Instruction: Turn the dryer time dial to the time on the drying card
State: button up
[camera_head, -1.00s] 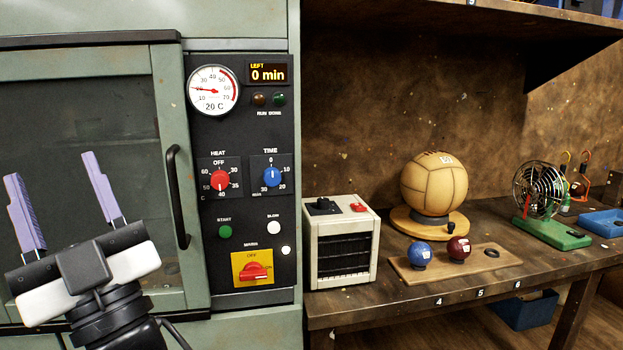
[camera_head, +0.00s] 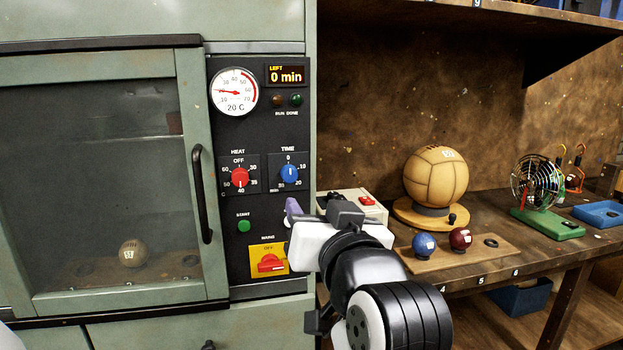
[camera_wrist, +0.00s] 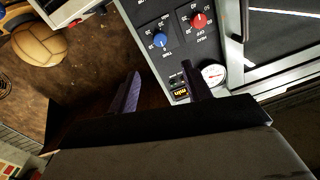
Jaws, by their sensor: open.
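The blue time dial (camera_head: 290,173) sits on the dryer's dark control panel, below the gauge and right of the red heat dial (camera_head: 240,177). Its white pointer appears upright, near 0. The display (camera_head: 286,75) reads "LEFT 0 min". In the wrist view the time dial (camera_wrist: 160,39) lies beyond and between the purple fingers, not touched. My gripper (camera_wrist: 162,85) is open and empty. In the head view one purple fingertip (camera_head: 293,210) shows below the time dial, and my wrist hides the other finger. I cannot make out a drying card.
The closed dryer door has a black handle (camera_head: 202,195) left of the panel, with a ball (camera_head: 132,253) behind its glass. The yellow mains switch (camera_head: 268,260) is low on the panel. A white heater box (camera_head: 352,200), partly hidden, stands on the bench at right.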

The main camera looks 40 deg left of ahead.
aim_at(291, 177)
jog(key=p+x, duration=0.6)
jog(key=x, duration=0.7)
jog(key=shift+w+a+p, duration=0.25)
jog(key=shift+a+p, duration=0.05)
jog(key=shift+p, duration=0.05)
jog(key=shift+c, duration=0.3)
jog(key=c, duration=0.9)
jog(key=shift+c, duration=0.2)
